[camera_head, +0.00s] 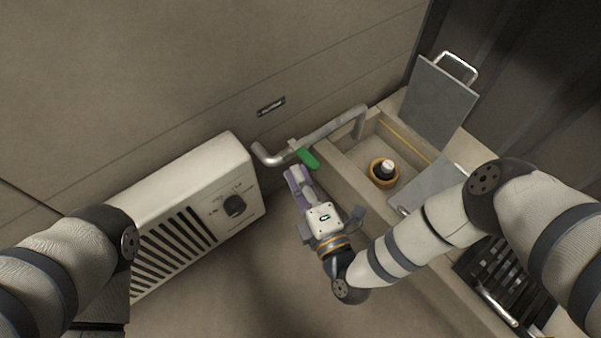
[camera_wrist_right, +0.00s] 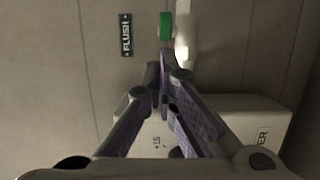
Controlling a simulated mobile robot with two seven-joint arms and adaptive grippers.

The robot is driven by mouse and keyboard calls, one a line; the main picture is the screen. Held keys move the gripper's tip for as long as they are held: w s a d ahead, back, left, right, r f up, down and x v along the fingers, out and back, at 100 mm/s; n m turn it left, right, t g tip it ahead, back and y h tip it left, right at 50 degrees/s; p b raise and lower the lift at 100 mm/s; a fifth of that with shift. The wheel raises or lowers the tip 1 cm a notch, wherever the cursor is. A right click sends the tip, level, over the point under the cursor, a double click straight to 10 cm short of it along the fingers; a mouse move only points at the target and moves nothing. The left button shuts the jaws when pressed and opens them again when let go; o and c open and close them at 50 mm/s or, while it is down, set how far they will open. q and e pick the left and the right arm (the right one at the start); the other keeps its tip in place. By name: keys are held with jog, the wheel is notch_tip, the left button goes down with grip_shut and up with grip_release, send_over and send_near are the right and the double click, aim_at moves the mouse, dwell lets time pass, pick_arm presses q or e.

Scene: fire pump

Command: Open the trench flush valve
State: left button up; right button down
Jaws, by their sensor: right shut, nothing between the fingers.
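The flush valve has a green lever handle (camera_head: 307,158) on a grey pipe (camera_head: 335,127) that runs along the wall into the trench. In the right wrist view the green handle (camera_wrist_right: 166,26) shows end-on beyond the fingertips, with the pale pipe (camera_wrist_right: 182,50) beside it. My right gripper (camera_head: 294,176) is shut and empty, just below and left of the handle; in the right wrist view its fingertips (camera_wrist_right: 163,75) meet just short of the handle, apparently apart from it. My left arm (camera_head: 75,245) enters at the lower left, but its gripper is not visible.
A FLUSH label (camera_wrist_right: 125,35) is on the wall. A white heater box (camera_head: 185,205) with a dial stands left of my right gripper. The trench (camera_head: 345,165) holds a round yellowish fitting (camera_head: 383,173). A grey hatch cover (camera_head: 437,105) stands raised; a dark grate (camera_head: 500,275) lies lower right.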

pick_arm(q)
jog(key=shift+r, duration=0.1)
jog(key=shift+w+d+r+p, duration=0.1)
jog(key=shift+d+r+p, duration=0.1)
jog(key=shift+p, duration=0.2)
pick_arm(e)
jog(key=shift+d+r+n+y, duration=0.1)
jog(key=shift+d+n+y, duration=0.15)
jog(key=shift+n+y, duration=0.2)
